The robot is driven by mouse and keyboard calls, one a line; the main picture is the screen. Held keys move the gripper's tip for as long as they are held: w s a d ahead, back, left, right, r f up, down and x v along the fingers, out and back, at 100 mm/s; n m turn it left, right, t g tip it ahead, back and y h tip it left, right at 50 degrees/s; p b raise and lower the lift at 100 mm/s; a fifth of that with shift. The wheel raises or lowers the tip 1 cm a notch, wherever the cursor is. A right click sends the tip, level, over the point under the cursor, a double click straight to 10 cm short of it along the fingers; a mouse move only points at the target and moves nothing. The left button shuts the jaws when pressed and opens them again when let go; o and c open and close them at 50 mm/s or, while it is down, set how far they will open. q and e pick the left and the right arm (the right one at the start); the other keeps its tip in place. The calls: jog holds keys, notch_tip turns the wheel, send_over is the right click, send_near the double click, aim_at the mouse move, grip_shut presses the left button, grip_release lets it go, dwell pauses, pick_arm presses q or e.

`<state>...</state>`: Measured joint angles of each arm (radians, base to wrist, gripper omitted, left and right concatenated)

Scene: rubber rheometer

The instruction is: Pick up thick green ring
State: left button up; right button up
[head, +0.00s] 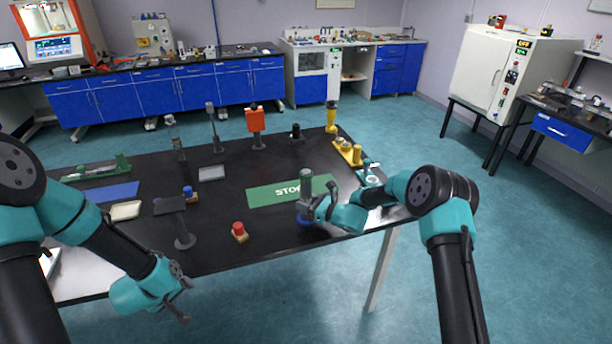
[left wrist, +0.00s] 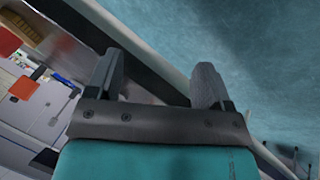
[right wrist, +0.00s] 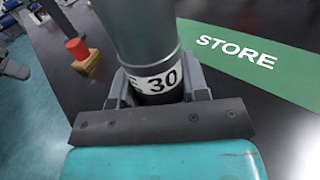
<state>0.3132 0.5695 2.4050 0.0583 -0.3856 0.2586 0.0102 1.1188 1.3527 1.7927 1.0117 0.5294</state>
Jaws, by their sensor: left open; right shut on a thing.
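My right gripper (head: 316,208) is shut on a grey cylinder (head: 306,188), which stands upright at the table's front right. The cylinder has a greenish top and a blue base. In the right wrist view, the fingers (right wrist: 158,88) close on the cylinder (right wrist: 143,35) at a white band marked "30". My left gripper (head: 184,294) is open and empty in front of the table's front edge; its spread fingers (left wrist: 158,82) also show in the left wrist view. I cannot make out a separate thick green ring in any view.
A green STORE mat (head: 262,196) lies behind the cylinder. A red button on a yellow base (head: 239,232) and a dark stand (head: 184,240) are left of it. A yellow rack (head: 349,152) is at the right edge. Several stands line the back.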

pick_arm(q)
jog(key=w+a+r+n+t+y, duration=0.3)
jog(key=a+r+n+t, duration=0.1)
jog(key=a+r, duration=0.95)
jog(key=w+d+r+m+h, duration=0.1)
jog(key=w+d+r+m, duration=0.1)
jog(key=w+r+m, duration=0.45)
jog(key=w+d+r+m+g+h, duration=0.1)
jog(key=w+d+r+m, duration=0.2)
jog(key=w+d+m, duration=0.5)
jog(key=w+d+r+m+g+h, duration=0.15)
jog(key=w+d+m, duration=0.3)
jog(key=d, duration=0.45)
jog(key=w+d+r+m+g+h, duration=0.1)
jog(key=w+d+r+m, duration=0.2)
jog(key=w+d+m, duration=0.35)
jog(key=s+d+r+m+g+y, duration=0.1)
jog(key=d+r+m+y, duration=0.1)
jog(key=d+m, duration=0.6)
jog(key=s+d+r+m+g+y, duration=0.1)
jog(key=d+r+m+y, duration=0.2)
jog(key=d+m, duration=0.5)
jog(key=d, duration=1.1)
jog(key=shift+s+d, duration=0.2)
jog(key=shift+f+g+y, duration=0.15)
jog(key=shift+g+y, duration=0.1)
